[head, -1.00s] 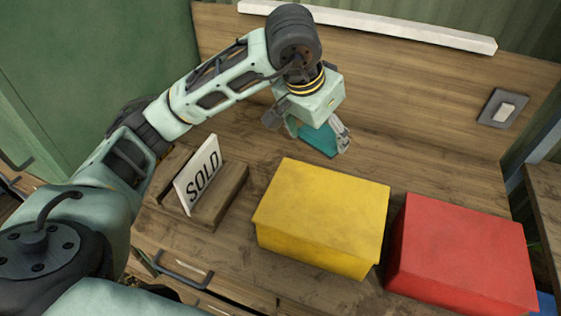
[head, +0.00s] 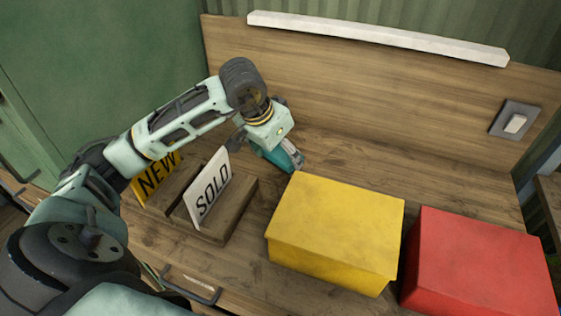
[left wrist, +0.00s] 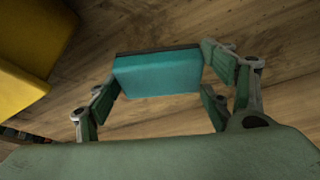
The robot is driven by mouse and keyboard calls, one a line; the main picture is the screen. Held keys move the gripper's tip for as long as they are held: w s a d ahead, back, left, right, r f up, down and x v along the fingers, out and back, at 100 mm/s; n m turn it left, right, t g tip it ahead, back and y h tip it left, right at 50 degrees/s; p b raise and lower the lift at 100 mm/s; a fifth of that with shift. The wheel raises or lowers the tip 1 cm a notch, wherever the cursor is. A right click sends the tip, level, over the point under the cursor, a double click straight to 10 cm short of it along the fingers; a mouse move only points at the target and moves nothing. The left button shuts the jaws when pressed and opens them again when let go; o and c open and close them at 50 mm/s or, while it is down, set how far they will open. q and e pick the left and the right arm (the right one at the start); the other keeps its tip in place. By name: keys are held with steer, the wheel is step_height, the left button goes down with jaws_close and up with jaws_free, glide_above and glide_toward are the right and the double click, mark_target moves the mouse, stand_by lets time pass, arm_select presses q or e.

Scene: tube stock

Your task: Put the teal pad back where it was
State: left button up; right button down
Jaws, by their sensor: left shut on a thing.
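The teal pad (left wrist: 158,73) is held between the fingers of my left gripper (left wrist: 165,80) in the left wrist view, with wood planks behind it. In the head view my left gripper (head: 280,152) is behind the yellow box, near the back of the wooden bench. A little of the teal pad (head: 272,157) shows there, mostly hidden by the gripper. I cannot tell whether the pad touches the bench. My right gripper is not in view.
A yellow box (head: 336,225) and a red box (head: 478,262) stand on the bench (head: 322,158). A SOLD sign (head: 211,188) and a yellow NEW sign (head: 155,181) stand in wooden blocks at the left. A switch (head: 515,123) is on the back panel.

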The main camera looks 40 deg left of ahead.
mark_target(278, 156)
arm_select(q)
step_height(278, 156, down, 3)
steer(key=shift+f+p, duration=0.15)
steer(key=shift+p, duration=0.25)
steer(key=shift+f, duration=0.35)
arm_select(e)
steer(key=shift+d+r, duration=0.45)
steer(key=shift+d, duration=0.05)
arm_select(q)
steer(key=shift+f, duration=0.1)
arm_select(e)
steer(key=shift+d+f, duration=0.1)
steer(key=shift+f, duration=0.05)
arm_select(q)
steer(key=shift+f+b, duration=0.15)
steer(key=shift+b, duration=0.15)
steer(key=o, duration=1)
steer(key=shift+r, duration=0.2)
